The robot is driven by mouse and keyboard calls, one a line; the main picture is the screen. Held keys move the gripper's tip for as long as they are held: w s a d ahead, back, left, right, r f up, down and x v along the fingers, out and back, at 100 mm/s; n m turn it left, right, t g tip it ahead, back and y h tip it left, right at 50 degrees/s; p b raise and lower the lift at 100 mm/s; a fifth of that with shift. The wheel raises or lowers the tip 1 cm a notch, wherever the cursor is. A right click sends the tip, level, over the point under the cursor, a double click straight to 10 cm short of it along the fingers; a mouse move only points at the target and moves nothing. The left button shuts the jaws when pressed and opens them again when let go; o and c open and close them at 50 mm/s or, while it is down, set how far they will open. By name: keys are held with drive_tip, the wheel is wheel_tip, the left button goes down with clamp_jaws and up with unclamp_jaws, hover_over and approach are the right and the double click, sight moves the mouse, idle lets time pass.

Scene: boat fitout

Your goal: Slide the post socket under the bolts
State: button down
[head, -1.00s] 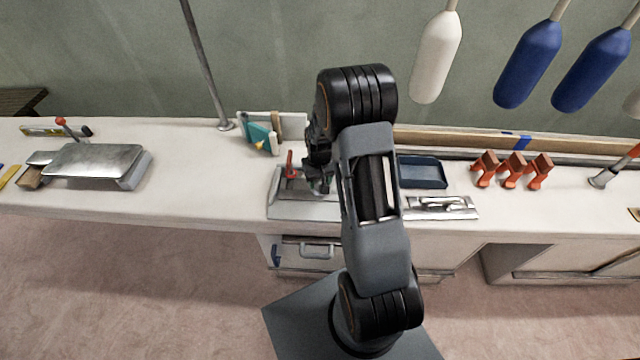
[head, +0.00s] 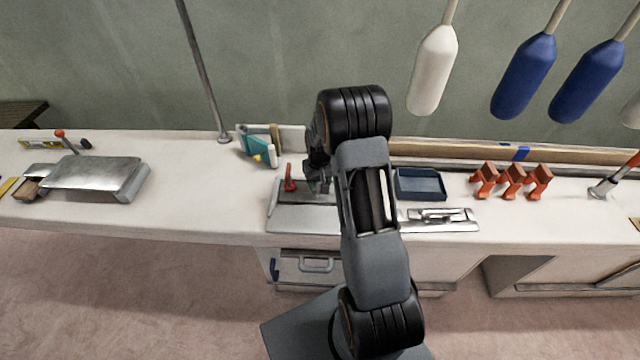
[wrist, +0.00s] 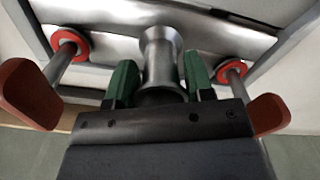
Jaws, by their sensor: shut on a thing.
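The post socket (wrist: 160,52) is a shiny metal post with a flared top, standing on a bright metal plate in the wrist view. My gripper (wrist: 160,80) is shut on it, with a green finger on each side. Two bolts flank it, the left bolt (wrist: 66,48) and the right bolt (wrist: 232,74), each with a red collar and a reddish handle. I cannot tell whether the plate's edges lie under the collars. In the head view my gripper (head: 319,183) is over a grey base plate (head: 300,222); one red bolt handle (head: 290,180) shows, and my arm hides much of the rest.
A blue tray (head: 420,184) and a metal plate with fittings (head: 438,218) are just right of my arm. Several orange clamps (head: 512,180) stand farther right. A teal and white stack (head: 258,145) and a thin pole (head: 203,70) are behind left.

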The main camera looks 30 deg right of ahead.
idle(0.3)
drive_tip(key=shift+c, duration=2.1)
unclamp_jaws()
wheel_tip(320, 180, up, 14)
